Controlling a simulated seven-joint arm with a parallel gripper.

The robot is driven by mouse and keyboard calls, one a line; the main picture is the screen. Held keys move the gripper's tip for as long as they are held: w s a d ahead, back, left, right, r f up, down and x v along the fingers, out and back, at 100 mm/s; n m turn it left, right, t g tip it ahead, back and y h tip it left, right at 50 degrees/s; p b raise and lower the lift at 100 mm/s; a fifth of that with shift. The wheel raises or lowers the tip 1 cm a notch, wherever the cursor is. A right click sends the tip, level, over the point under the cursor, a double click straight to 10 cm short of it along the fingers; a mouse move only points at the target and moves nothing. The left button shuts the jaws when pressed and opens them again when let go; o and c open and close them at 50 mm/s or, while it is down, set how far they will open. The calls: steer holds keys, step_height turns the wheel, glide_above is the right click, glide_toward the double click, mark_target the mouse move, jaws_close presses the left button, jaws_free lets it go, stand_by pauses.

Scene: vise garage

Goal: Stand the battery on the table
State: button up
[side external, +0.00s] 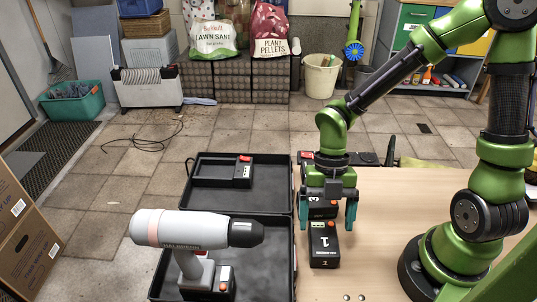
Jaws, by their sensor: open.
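A black battery with a white "1" (323,247) and an orange-red part on its far end is on the light wood table (420,190), right of the case. A second black and red battery (319,209) is just behind it, partly hidden by my gripper. My gripper (326,222) points down above them. Its teal fingers are spread wide, one to the left and one to the right of the batteries, with nothing clamped between them. I cannot tell how high the fingertips are or whether they touch a battery.
An open black case (278,240) lies left of the batteries. A grey drill (195,229) stands in its near half, and a black device with a red part (222,172) lies in the far half. More dark items lie behind my gripper. Table right of the batteries is clear up to my base.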

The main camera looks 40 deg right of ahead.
steer(key=d+r+m+t, duration=0.3)
steer(key=r+m, duration=0.6)
steer(key=m, duration=0.6)
steer(key=d+r+m+t+h, duration=0.1)
steer(key=d+r+m+t, duration=0.3)
steer(key=m, duration=1.2)
step_height(320, 180, up, 5)
steer(key=t, duration=0.3)
steer(key=shift+w+d+r, duration=0.2)
